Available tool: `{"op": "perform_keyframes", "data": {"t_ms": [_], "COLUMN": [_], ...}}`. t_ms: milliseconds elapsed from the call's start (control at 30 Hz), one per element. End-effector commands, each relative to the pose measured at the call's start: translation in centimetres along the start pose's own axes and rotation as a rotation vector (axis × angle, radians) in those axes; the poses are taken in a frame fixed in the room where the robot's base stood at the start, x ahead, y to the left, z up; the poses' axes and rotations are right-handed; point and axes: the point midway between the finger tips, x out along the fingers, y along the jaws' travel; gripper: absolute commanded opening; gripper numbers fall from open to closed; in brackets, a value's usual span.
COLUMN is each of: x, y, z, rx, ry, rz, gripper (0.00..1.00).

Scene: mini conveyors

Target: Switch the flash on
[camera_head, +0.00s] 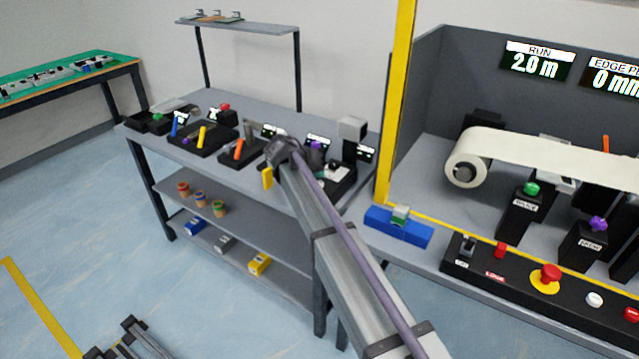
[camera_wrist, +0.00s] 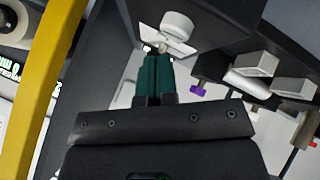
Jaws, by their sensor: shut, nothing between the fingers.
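My gripper (camera_wrist: 158,58) has dark green fingers pressed together, empty. In the wrist view their tips are just below a small metal lever (camera_wrist: 162,47) on a white plate (camera_wrist: 181,47); I cannot tell if they touch. The plate is on a black box (camera_wrist: 205,30). In the head view my arm reaches to a black station (camera_head: 342,186) at the bench's right end, below a grey head on a post (camera_head: 352,129). My wrist hides part of it. No flash label is readable.
The workbench (camera_head: 245,115) holds several black stations with coloured handles (camera_head: 202,135). A yellow post (camera_head: 393,110) stands close on the right, and appears along the left of the wrist view (camera_wrist: 42,85). Beyond it is a conveyor with a paper roll (camera_head: 466,171) and a control panel (camera_head: 520,290).

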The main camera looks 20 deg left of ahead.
Motion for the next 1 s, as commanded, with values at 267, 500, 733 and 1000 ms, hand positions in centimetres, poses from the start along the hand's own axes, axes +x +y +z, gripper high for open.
{"op": "perform_keyframes", "data": {"t_ms": [267,500,733,1000], "x": [0.55,0.54,0.74,0.97], "y": [-0.4,-0.39,-0.54,-0.7], "z": [0.4,0.39,0.53,0.7], "rx": [0.0,0.0,0.0,0.0], "ry": [0.0,0.0,0.0,0.0], "rz": [0.0,0.0,0.0,0.0], "gripper": [0.0,0.0,0.0,0.0]}}
